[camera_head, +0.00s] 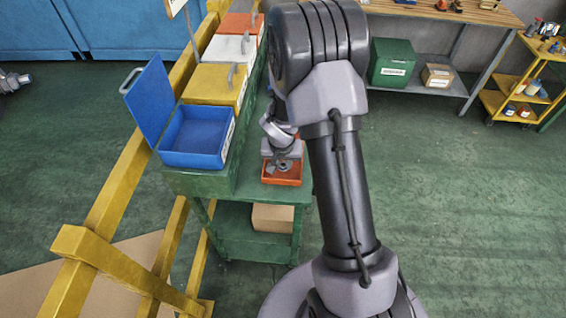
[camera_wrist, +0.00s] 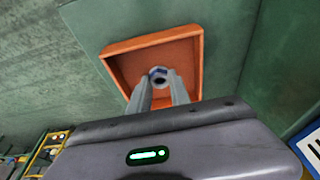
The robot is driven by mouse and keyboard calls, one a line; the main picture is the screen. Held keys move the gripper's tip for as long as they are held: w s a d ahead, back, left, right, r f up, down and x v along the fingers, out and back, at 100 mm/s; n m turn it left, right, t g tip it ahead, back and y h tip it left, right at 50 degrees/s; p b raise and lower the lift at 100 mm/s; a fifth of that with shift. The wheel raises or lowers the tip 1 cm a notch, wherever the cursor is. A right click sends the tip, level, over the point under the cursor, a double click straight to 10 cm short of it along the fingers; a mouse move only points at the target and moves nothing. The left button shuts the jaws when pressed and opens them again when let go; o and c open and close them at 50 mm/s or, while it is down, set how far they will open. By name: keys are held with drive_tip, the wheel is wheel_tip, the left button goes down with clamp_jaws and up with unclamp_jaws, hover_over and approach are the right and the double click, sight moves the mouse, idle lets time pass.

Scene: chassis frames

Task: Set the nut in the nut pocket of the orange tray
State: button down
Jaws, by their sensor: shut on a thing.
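The orange tray (camera_head: 283,178) sits on the green cart top, right of the open blue box. In the wrist view the tray (camera_wrist: 120,49) shows its rim and part of its floor. My gripper (camera_head: 282,163) is over the tray. In the wrist view my gripper (camera_wrist: 160,84) is shut on the nut (camera_wrist: 158,74), a small grey ring with a dark hole, held between the fingertips. The nut shows against the tray; its height above the floor cannot be told. The nut pocket cannot be made out, as the fingers and wrist cover part of the tray.
The blue box (camera_head: 193,136) has its lid raised at left. Yellow (camera_head: 213,85) and white (camera_head: 231,48) boxes stand behind it. Yellow frame beams (camera_head: 120,190) run along the left. A cardboard box (camera_head: 272,217) lies on the cart's lower shelf. Open floor lies to the right.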

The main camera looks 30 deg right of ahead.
drive_tip(key=c, duration=1.2)
unclamp_jaws()
drive_tip(key=shift+r+p, duration=0.4)
drive_tip(key=shift+p, duration=0.1)
drive_tip(key=s+a+r+t+p, duration=0.1)
drive_tip(key=s+a+r+p, duration=0.15)
drive_tip(key=r, duration=0.85)
drive_tip(key=s+a+r+p, duration=0.1)
drive_tip(key=s+a+r, duration=0.3)
drive_tip(key=r, duration=0.8)
drive_tip(key=s+a+r+n+t+y, duration=0.1)
drive_tip(key=s+a+r, duration=0.4)
drive_tip(key=s, duration=0.3)
drive_tip(key=s+a+r+n+t+y, duration=0.1)
drive_tip(key=s+a+r+y, duration=0.1)
drive_tip(key=s+a+r, duration=0.3)
drive_tip(key=s+a, duration=0.1)
drive_tip(key=s, duration=0.2)
drive_tip(key=shift+s+r+y, duration=0.15)
drive_tip(key=shift+r+y, duration=0.15)
